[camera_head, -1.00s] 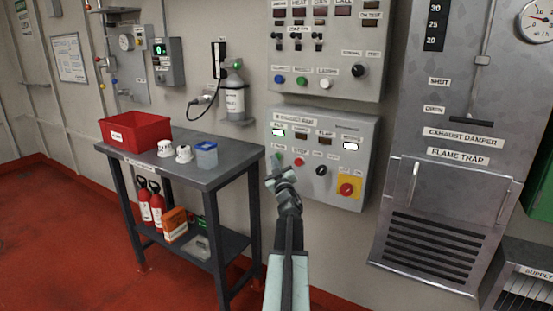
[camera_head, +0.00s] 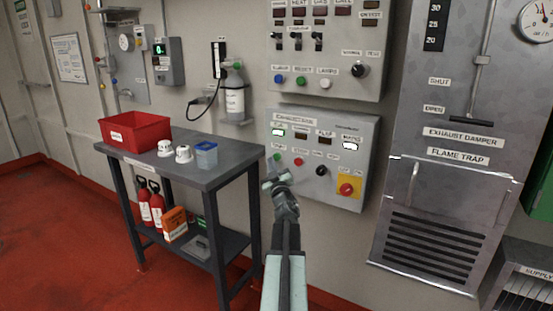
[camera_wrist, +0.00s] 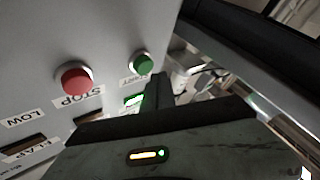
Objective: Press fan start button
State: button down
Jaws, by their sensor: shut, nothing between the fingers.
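The green start button (camera_wrist: 142,65), labelled START, is on the grey exhaust fan panel (camera_head: 364,190). It also shows in the head view (camera_head: 277,157) at the panel's lower left. The red STOP button (camera_wrist: 74,78) is beside it, and it also shows in the head view (camera_head: 298,162). My gripper (camera_head: 275,178) is shut and empty, in front of the panel's lower left corner, just below the start button in the picture. In the wrist view its dark fingers (camera_wrist: 153,90) point toward the start button, with a gap showing in the picture. Exact depth is unclear.
A dark knob (camera_head: 321,170) and a red button on a yellow plate (camera_head: 348,187) are further right on the panel. A grey table (camera_head: 225,170) with a red bin (camera_head: 135,131) and a blue container (camera_head: 206,154) stands to the left.

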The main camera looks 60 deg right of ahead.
jog(key=a, duration=0.4)
jog(key=shift+a, duration=0.4)
dwell(0.5)
